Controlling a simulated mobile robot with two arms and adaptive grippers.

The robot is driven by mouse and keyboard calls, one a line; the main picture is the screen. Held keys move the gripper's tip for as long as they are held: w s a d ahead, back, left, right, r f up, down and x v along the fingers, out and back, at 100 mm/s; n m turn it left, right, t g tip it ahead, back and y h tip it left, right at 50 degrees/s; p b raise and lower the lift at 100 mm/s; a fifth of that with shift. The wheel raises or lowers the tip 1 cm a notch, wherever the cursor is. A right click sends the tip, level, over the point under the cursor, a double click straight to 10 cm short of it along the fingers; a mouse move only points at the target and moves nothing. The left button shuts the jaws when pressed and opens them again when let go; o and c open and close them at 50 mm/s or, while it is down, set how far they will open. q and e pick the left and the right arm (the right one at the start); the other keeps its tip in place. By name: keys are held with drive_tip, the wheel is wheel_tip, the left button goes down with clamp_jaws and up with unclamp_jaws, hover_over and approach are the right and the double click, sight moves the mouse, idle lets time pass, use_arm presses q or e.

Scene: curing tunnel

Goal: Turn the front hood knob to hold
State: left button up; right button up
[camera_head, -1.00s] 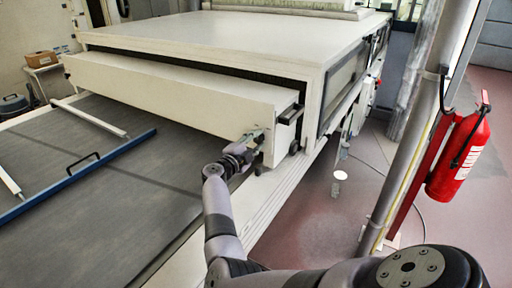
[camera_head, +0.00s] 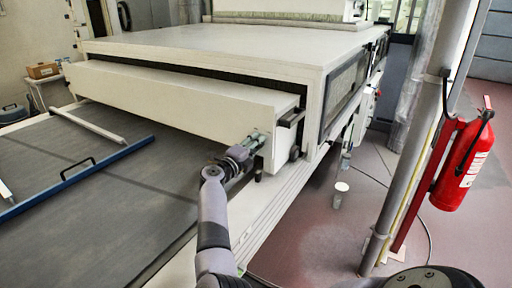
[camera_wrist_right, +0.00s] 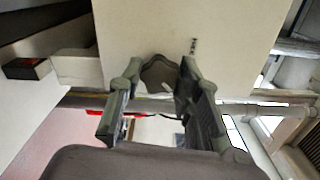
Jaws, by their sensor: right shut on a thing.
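The front hood (camera_head: 165,98) is a long cream box across the mouth of the curing tunnel. Its knob (camera_wrist_right: 160,75) is a dark grey-brown, lobed shape on the cream hood face in the right wrist view. My right gripper (camera_head: 257,140) is at the right end of the hood's front face and hides the knob in the head view. In the wrist view its two fingers (camera_wrist_right: 160,70) stand on either side of the knob, shut on it. A small dark marking sits on the face just right of the knob. My left gripper is out of view.
A grey conveyor bed (camera_head: 95,195) with a blue bar (camera_head: 80,178) and white bars lies in front of the hood. A metal post (camera_head: 415,165) and a red fire extinguisher (camera_head: 465,165) stand at the right. A white cup-like object (camera_head: 340,195) is on the reddish floor.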

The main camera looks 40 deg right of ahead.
drive_tip(key=shift+f, duration=0.25)
drive_tip(key=o, duration=1.2)
drive_tip(key=shift+s+r, duration=0.1)
drive_tip(key=shift+r, duration=0.05)
drive_tip(key=shift+c, duration=0.2)
